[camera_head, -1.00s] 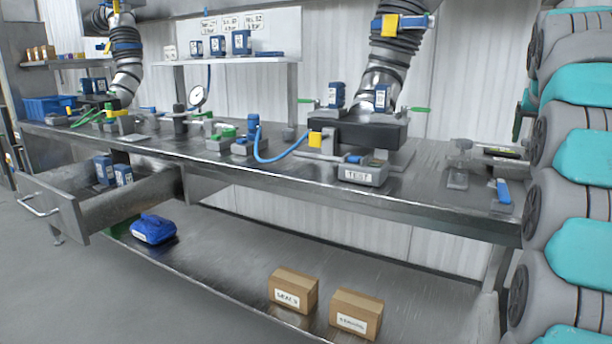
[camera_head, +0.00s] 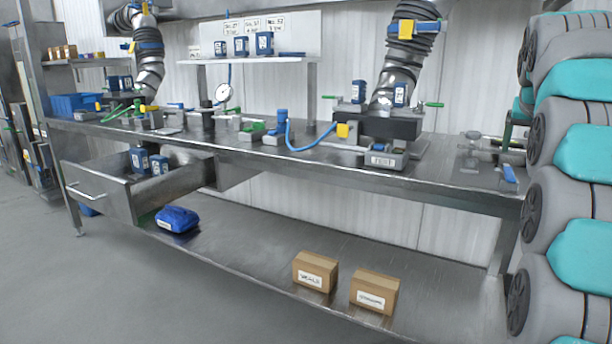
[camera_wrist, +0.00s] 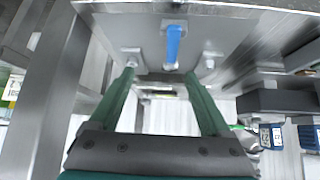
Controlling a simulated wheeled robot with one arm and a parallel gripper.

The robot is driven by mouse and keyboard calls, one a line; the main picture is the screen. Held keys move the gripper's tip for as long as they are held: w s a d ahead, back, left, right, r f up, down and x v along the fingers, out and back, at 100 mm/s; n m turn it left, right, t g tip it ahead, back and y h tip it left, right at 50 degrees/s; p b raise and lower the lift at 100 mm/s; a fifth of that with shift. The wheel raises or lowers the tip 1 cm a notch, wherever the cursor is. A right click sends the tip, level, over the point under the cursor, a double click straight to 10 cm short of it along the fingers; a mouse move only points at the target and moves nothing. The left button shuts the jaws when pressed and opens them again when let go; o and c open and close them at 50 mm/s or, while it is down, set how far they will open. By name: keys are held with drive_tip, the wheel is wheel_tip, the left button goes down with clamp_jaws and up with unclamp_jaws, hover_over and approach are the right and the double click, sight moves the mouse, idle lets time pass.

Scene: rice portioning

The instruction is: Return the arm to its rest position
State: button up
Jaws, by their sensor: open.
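My gripper (camera_wrist: 160,82) shows in the wrist view with its two green fingers spread apart. It is open, with nothing held between the fingers. A blue-handled fitting (camera_wrist: 173,45) and a grey metal plate lie beyond the fingertips, apart from them. In the head view, my arm's grey and teal links stand folded in a stack along the right edge.
A steel workbench (camera_head: 450,183) carries fixtures, hoses and blue containers. Its drawer (camera_head: 118,205) stands open at the left. Two cardboard boxes (camera_head: 315,272) (camera_head: 374,291) and a blue bundle (camera_head: 177,219) lie on the lower shelf. The floor (camera_head: 110,300) at front left is clear.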

drive_tip(key=s+a+f+n+g+y, duration=0.2)
drive_tip(key=s+a+f, duration=0.5)
drive_tip(key=a+f, duration=0.3)
drive_tip(key=s+a+f+n+g+y, duration=0.2)
drive_tip(key=s+a+f, duration=0.5)
drive_tip(key=a, duration=0.5)
drive_tip(key=s+a+f+n+g, duration=0.1)
drive_tip(key=s+a+f, duration=0.2)
drive_tip(key=s+f, duration=0.3)
drive_tip(key=s+a+f+n+g, duration=0.1)
drive_tip(key=s+a+f, duration=0.3)
drive_tip(key=s, duration=0.6)
drive_tip(key=s+a+f+n+g+y, duration=0.1)
drive_tip(key=s+a+f, duration=0.3)
drive_tip(key=s+f, duration=0.4)
drive_tip(key=shift+s+g, duration=0.3)
drive_tip(key=shift+g, duration=0.4)
